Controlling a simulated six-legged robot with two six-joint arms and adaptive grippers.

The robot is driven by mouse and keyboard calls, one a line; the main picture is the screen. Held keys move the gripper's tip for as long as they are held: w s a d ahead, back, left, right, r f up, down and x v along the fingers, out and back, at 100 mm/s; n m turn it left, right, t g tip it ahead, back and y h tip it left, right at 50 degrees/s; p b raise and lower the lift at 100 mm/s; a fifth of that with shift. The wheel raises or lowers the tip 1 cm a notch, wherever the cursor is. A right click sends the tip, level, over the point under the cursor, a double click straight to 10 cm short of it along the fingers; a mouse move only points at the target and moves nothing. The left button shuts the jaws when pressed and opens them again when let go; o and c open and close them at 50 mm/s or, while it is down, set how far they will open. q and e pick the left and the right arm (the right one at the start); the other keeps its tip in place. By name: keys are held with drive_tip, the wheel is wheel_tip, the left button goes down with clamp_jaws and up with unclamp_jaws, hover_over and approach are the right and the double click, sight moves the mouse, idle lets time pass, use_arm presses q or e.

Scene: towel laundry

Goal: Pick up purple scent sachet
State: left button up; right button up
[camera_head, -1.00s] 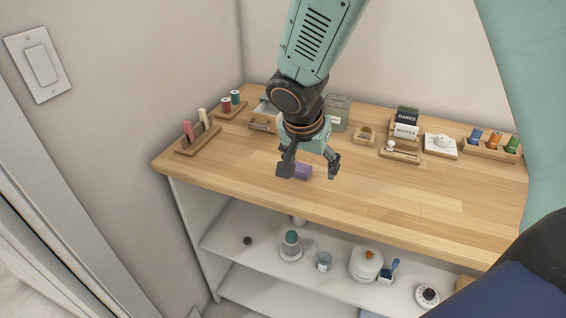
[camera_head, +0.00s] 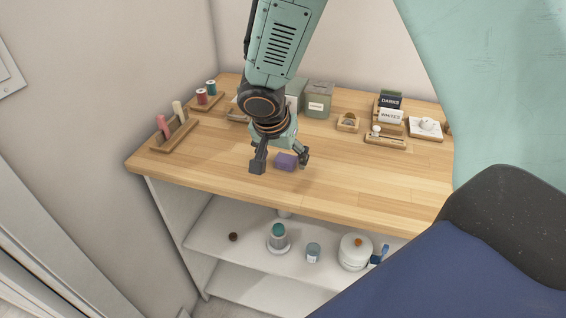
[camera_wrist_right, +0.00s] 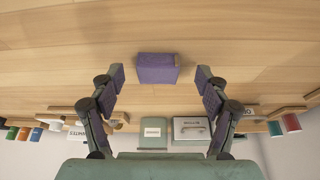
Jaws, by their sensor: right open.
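The purple scent sachet (camera_head: 286,161) is a small purple block lying on the wooden tabletop, near the middle of the table's left half. It also shows in the right wrist view (camera_wrist_right: 157,68), beyond and between the fingertips. My right gripper (camera_head: 280,164) points down over the tabletop with one finger on each side of the sachet. Its open fingers show in the right wrist view (camera_wrist_right: 160,75), with gaps between them and the sachet. My left gripper is not in view.
Behind stand green tins (camera_head: 318,99), a small wooden holder (camera_head: 347,122) and a stand with DARKS and WHITES cards (camera_head: 390,112). Wooden trays with spools (camera_head: 207,94) and rolls (camera_head: 172,133) are at left. The tabletop (camera_head: 350,180) right of the sachet is clear. Jars stand on the shelf below.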

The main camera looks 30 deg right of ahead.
drive_tip(key=shift+d+f, duration=0.15)
drive_tip(key=shift+f, duration=0.1)
drive_tip(key=shift+s+d, duration=0.15)
drive_tip(key=shift+d, duration=0.05)
drive_tip(key=shift+w+a, duration=0.25)
drive_tip(key=c, duration=0.5)
drive_tip(key=shift+s+d, duration=0.2)
drive_tip(key=c, duration=0.4)
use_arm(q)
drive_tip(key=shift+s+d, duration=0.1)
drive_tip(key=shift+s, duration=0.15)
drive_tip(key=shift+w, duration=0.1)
use_arm(e)
drive_tip(key=shift+w+a, duration=0.1)
drive_tip(key=shift+w, duration=0.05)
